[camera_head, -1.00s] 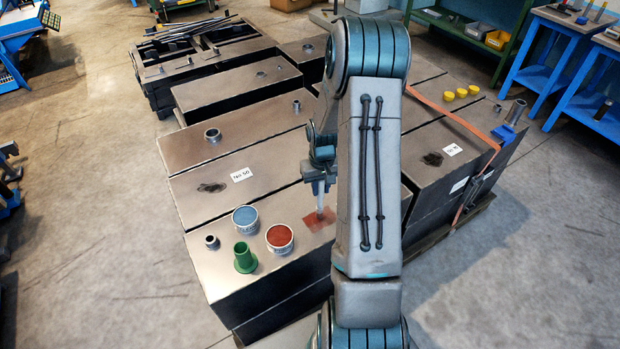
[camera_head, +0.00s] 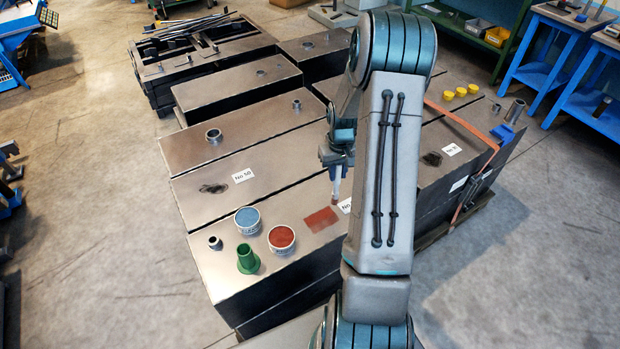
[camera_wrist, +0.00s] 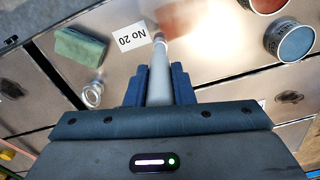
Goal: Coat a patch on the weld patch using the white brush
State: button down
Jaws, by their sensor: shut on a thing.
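My gripper (camera_head: 338,160) is shut on the white brush (camera_head: 337,185), which points down beside the patch. In the wrist view, my gripper's fingers (camera_wrist: 160,88) hold its pale handle (camera_wrist: 158,75), and its tip (camera_wrist: 159,38) is reddish. A rectangular red-brown patch (camera_head: 321,220) lies on the front block's metal top, by the "No 20" card (camera_head: 345,205). The patch also shows in the wrist view (camera_wrist: 182,18). The brush tip is near the patch's edge; I cannot tell whether it touches the metal. Dark weld marks (camera_head: 214,188) (camera_head: 432,159) lie on other blocks, uncoloured.
A blue-topped can (camera_head: 247,220), a red-topped can (camera_head: 281,239) and a green holder (camera_head: 247,259) stand left of the patch. A green block (camera_wrist: 80,47) and a metal ring (camera_wrist: 93,93) lie near the card. Yellow caps (camera_head: 461,92) are farther right.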

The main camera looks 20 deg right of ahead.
jog(key=shift+r+p, duration=0.9)
jog(key=shift+r, duration=1.05)
